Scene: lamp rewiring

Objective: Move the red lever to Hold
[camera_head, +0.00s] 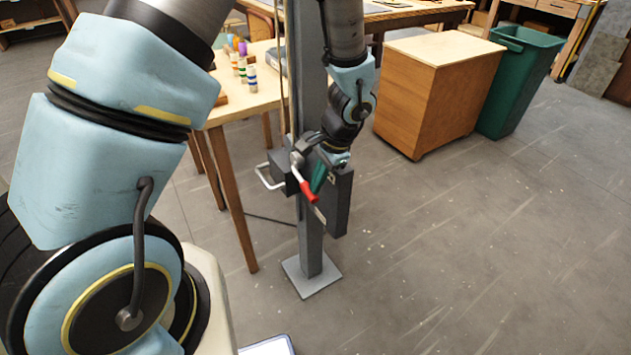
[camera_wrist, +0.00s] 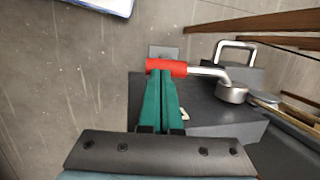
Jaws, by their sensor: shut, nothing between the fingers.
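The red lever (camera_head: 308,191) has a red grip on a metal arm, which runs from a round hub on a dark grey box (camera_head: 341,205) on an upright post. In the head view the grip points down and to the right. In the wrist view the red grip (camera_wrist: 166,67) lies across the tips of my green fingers, its metal arm running right to the hub (camera_wrist: 232,92). My gripper (camera_head: 318,185) is shut and empty, its tips (camera_wrist: 161,78) right at the grip; I cannot tell whether they touch. No Hold marking is readable.
A U-shaped metal handle (camera_head: 268,178) sticks out left of the box. The post stands on a square base plate (camera_head: 312,274). A wooden table (camera_head: 262,92) with small bottles is at left. A wooden cabinet (camera_head: 437,95) and green bin (camera_head: 520,82) stand behind. The floor at right is clear.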

